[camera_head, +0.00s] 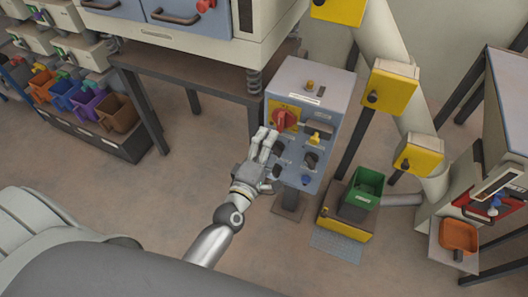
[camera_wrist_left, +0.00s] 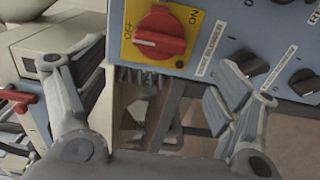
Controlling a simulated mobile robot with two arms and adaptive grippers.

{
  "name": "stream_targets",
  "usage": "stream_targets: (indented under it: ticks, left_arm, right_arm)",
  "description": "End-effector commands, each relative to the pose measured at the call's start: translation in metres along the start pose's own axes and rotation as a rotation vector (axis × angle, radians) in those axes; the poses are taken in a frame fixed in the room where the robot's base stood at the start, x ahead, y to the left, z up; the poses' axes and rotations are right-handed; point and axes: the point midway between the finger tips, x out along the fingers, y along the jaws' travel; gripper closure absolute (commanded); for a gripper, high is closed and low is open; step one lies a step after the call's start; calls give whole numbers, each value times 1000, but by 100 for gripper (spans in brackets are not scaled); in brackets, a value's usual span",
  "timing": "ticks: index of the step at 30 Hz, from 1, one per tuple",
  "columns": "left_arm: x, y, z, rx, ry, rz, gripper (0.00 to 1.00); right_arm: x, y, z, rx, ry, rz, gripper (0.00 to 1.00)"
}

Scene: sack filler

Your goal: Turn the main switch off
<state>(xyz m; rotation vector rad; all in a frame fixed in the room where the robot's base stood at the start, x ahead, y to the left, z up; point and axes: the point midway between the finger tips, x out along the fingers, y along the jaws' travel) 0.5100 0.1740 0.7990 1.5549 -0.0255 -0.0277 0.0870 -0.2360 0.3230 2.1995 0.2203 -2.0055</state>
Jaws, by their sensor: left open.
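The main switch is a red rotary knob (camera_head: 283,119) on a yellow plate, on the upper left of the grey-blue control box (camera_head: 312,85). In the left wrist view the red knob (camera_wrist_left: 160,33) is at the top, with its white mark on the left part of the handle, on the side of the OFF label; ON is at the upper right. My left gripper (camera_head: 266,137) is just below the knob, in front of the panel. In the left wrist view my left gripper (camera_wrist_left: 155,82) has its fingers spread wide with nothing between them. Contact with the knob does not show. My right gripper is not in view.
Black knobs (camera_head: 311,159) and a yellow switch (camera_head: 315,138) share the panel. A table with springs (camera_head: 253,82) stands to the upper left. A green bin (camera_head: 364,187) and yellow boxes on a pipe (camera_head: 390,88) stand to the right. The floor in front is clear.

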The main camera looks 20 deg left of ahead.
Motion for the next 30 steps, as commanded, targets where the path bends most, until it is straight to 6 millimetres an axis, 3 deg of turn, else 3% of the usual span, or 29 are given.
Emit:
stream_targets:
  ticks: [3, 8, 30]
  left_arm:
    - [-15, -1, 0, 1, 0, -1, 14]
    - [-24, 0, 0, 0, 0, 0, 14]
    - [-25, 0, 0, 0, 0, 1, 14]
  right_arm:
    - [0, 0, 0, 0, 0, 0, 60]
    - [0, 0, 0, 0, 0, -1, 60]
    - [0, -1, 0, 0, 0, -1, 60]
